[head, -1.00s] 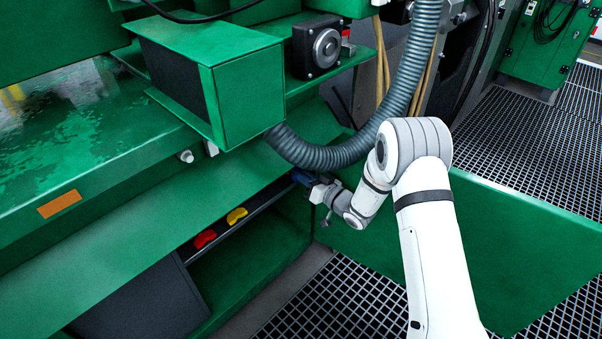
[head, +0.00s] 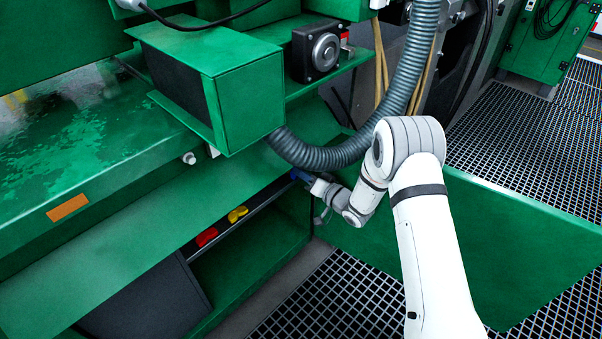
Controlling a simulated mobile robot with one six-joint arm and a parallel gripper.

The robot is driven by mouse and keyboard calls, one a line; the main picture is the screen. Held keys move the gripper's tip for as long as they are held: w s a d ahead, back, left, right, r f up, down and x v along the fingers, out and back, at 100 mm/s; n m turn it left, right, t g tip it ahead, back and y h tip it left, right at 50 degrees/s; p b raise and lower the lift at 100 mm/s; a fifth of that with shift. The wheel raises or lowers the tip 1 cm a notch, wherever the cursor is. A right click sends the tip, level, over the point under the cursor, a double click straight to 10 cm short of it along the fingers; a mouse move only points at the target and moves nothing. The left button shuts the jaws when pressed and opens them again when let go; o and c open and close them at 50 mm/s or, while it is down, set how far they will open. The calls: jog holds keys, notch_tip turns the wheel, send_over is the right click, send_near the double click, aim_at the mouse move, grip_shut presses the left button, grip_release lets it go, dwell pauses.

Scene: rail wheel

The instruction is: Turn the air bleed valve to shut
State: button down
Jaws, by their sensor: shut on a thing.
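A row of small valve handles sits on a dark strip under the green ledge: a red handle (head: 207,237), a yellow handle (head: 238,214) and a blue handle (head: 299,174) at the far right end. None has a readable label, so I cannot tell by name which is the air bleed valve. My gripper (head: 306,179) is at the blue handle, shut on it. The fingertips are small and partly hidden under the ledge, so the handle's exact angle cannot be read.
A grey corrugated hose (head: 340,157) loops just above my wrist. A green box (head: 245,100) juts out above the ledge (head: 130,235). A green panel (head: 480,240) stands beside my arm. Grating floor (head: 345,300) is open below. A black unit with a round knob (head: 325,52) sits higher up.

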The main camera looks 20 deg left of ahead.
jog(key=shift+s, duration=0.1)
jog(key=shift+m+p, duration=1)
jog(key=shift+m, duration=1.2)
jog(key=m+p, duration=0.2)
jog(key=m, duration=0.2)
jog(key=c, duration=1.3)
grip_release()
